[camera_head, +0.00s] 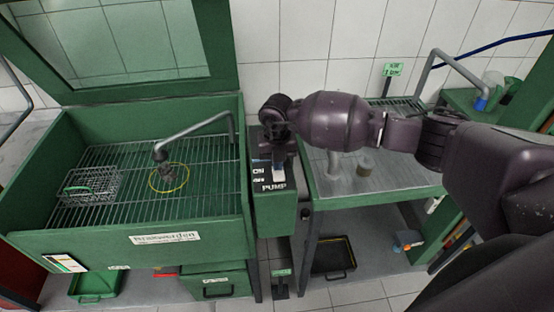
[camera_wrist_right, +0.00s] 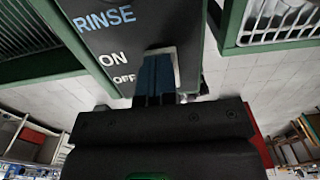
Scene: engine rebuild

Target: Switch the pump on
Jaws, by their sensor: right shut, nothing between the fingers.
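The pump switch box (camera_head: 275,208), marked PUMP, is a green box with a black top panel between the wash basin and the steel bench. In the right wrist view the black panel (camera_wrist_right: 125,40) shows the words RINSE, ON and OFF. My right gripper (camera_head: 279,165) points down over this panel. Its blue fingers (camera_wrist_right: 155,75) are shut and empty, in front of a pale switch frame (camera_wrist_right: 177,58) beside ON and OFF. They hide most of the switch, so its position and any contact cannot be told. My left gripper is not in view.
The green wash basin (camera_head: 130,238) with a wire rack, small basket (camera_head: 90,185) and bent spout (camera_head: 195,133) stands at left, its lid raised. The steel bench (camera_head: 390,187) is at right, with a small cup (camera_head: 366,164). A black tray (camera_head: 333,257) lies below.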

